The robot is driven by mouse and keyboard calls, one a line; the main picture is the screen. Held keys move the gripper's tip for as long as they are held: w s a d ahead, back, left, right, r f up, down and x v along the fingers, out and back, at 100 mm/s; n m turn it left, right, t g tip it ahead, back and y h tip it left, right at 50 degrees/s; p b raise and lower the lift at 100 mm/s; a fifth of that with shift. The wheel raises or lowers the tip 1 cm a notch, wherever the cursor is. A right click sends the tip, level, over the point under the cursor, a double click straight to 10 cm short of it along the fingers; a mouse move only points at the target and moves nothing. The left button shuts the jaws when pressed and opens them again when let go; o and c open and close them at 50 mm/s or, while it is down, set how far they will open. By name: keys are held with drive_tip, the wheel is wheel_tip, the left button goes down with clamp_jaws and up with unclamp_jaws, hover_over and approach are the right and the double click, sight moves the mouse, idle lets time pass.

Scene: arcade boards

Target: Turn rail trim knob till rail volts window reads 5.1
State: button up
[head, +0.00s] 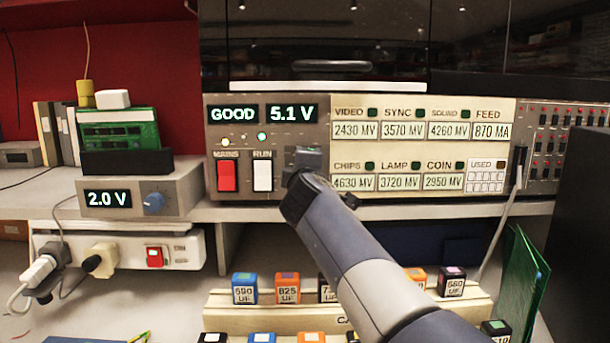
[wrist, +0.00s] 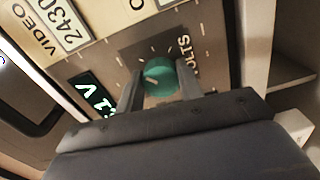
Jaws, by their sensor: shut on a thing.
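The rail volts window (head: 291,114) on the panel reads 5.1 V in the head view, with a window reading GOOD (head: 234,115) to its left. Part of the volts window (wrist: 94,97) also shows in the wrist view. The rail trim knob (wrist: 168,78) is green with a pale pointer mark, and VOLTS lettering is beside it. My gripper (wrist: 157,90) has one finger on each side of the knob and is shut on it. In the head view my gripper (head: 305,165) is against the panel below the volts window and hides the knob.
Left of my gripper are a red MAINS switch (head: 227,176) and a white RUN switch (head: 262,175). Labelled readout windows (head: 380,176) are to the right. A small box reading 2.0 V (head: 107,198) has a blue knob. Several capacitor blocks (head: 288,288) stand on a rack below my arm.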

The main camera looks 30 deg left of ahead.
drive_tip(key=shift+f+m, duration=0.1)
drive_tip(key=shift+m, duration=0.2)
idle(0.4)
drive_tip(key=o, duration=1)
drive_tip(key=b+v, duration=0.3)
drive_tip(key=v, duration=0.7)
drive_tip(key=shift+s+d+b, duration=0.15)
drive_tip(key=shift+s+b, duration=0.2)
drive_tip(key=shift+b, duration=0.05)
drive_tip(key=shift+w, duration=0.1)
drive_tip(key=p+x, duration=0.3)
drive_tip(key=x, duration=0.7)
drive_tip(key=shift+w+p, duration=0.3)
drive_tip(key=shift+p, duration=0.05)
